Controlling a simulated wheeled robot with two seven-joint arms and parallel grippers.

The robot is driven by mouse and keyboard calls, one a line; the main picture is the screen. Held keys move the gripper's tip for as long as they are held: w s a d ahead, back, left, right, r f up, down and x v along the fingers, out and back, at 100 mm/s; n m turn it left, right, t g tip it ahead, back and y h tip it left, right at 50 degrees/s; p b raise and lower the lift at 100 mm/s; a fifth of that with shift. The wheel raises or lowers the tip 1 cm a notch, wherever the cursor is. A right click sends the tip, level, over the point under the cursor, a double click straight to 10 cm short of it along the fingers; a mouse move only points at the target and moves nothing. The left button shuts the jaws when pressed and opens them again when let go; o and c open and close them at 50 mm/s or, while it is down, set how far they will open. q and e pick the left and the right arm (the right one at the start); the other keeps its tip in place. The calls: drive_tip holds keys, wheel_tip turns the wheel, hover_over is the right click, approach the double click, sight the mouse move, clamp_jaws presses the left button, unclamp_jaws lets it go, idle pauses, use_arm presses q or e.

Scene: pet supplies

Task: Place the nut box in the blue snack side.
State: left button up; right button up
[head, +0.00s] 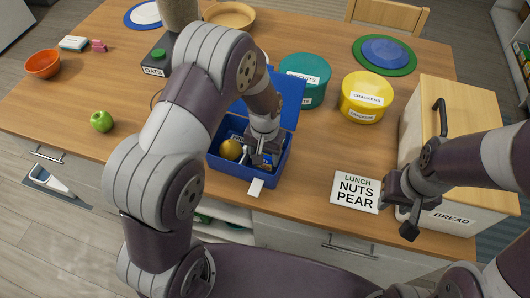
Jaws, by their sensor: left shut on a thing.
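The blue snack box (226,170) stands open near the table's front edge, its lid raised at the back. A round golden fruit (230,149) lies in its left part. My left gripper (263,161) is down inside the right part of the box, shut on a small blue and yellow item, likely the nut box (267,158). The fingers and wrist hide most of it, and I cannot tell whether it touches the floor of the box. My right gripper (403,214) is open and empty, between the lunch card and the bread box.
A lunch card (355,191) reads "NUTS PEAR". The wooden bread box (430,165) stands at right. Yellow crackers (363,97) and teal biscuits (307,80) tins stand behind. A green apple (102,121) and orange bowl (43,63) are at left. The front left tabletop is clear.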

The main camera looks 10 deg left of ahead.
sight(265, 154)
use_arm(q)
drive_tip(key=o, duration=0.6)
drive_tip(key=shift+f, duration=0.15)
drive_tip(key=shift+o, duration=0.9)
drive_tip(key=shift+d, duration=0.1)
wheel_tip(265, 154, up, 12)
drive_tip(key=b, duration=0.2)
drive_tip(key=s+a+n+t, duration=0.1)
drive_tip(key=s+a, duration=0.4)
drive_tip(key=s, duration=0.7)
drive_tip(key=shift+s+a+f, duration=0.3)
drive_tip(key=shift+s+a, duration=0.1)
